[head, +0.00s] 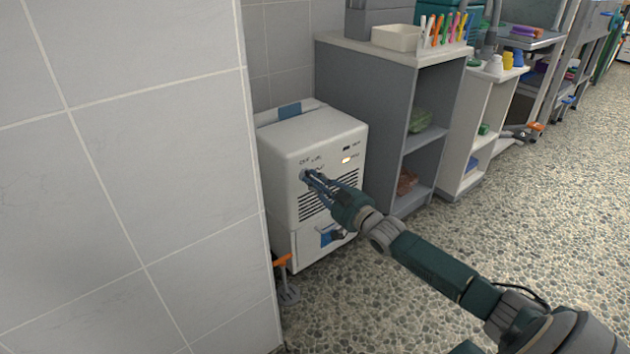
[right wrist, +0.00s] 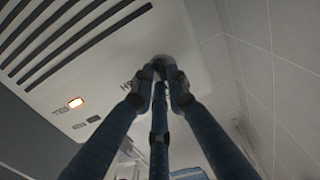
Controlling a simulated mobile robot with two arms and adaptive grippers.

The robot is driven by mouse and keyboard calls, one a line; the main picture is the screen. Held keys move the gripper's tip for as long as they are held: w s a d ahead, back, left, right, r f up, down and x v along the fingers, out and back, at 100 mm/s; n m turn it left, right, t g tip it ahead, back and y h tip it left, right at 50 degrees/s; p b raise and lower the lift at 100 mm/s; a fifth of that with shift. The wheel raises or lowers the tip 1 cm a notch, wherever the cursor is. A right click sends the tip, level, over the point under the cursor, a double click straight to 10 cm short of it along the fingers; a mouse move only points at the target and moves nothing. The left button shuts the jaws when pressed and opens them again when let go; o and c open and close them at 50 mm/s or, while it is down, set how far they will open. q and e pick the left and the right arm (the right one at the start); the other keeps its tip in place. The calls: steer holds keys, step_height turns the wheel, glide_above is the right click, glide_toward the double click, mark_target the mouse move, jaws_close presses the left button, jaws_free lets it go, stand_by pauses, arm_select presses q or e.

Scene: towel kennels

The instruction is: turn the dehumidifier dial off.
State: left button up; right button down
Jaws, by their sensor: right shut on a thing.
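The dehumidifier (head: 293,143) is a white box with dark vent slots, standing on the floor beside the tiled wall. My right gripper (head: 309,178) reaches its front face. In the right wrist view the fingers (right wrist: 164,75) close together on the dial (right wrist: 162,62), at the panel. The fingers hide most of the dial, so I cannot tell its setting. Small dark lettering surrounds it, too small to read fully. A small lamp (head: 349,159) glows on the front, and it also shows lit in the right wrist view (right wrist: 75,102). My left gripper is not in view.
A tiled wall (head: 150,130) stands close on the left. A grey shelf unit (head: 365,100) stands right of the dehumidifier, with more shelving beyond. An orange-topped tool (head: 283,262) is on the floor by the wall corner. The pebbled floor (head: 520,220) is open at right.

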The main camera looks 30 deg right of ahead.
steer(key=shift+f, duration=0.15)
steer(key=c, duration=1.7)
jaws_free()
steer(key=shift+s, duration=0.1)
steer(key=s, duration=0.8)
steer(key=s+d, duration=0.1)
steer(key=s, duration=0.3)
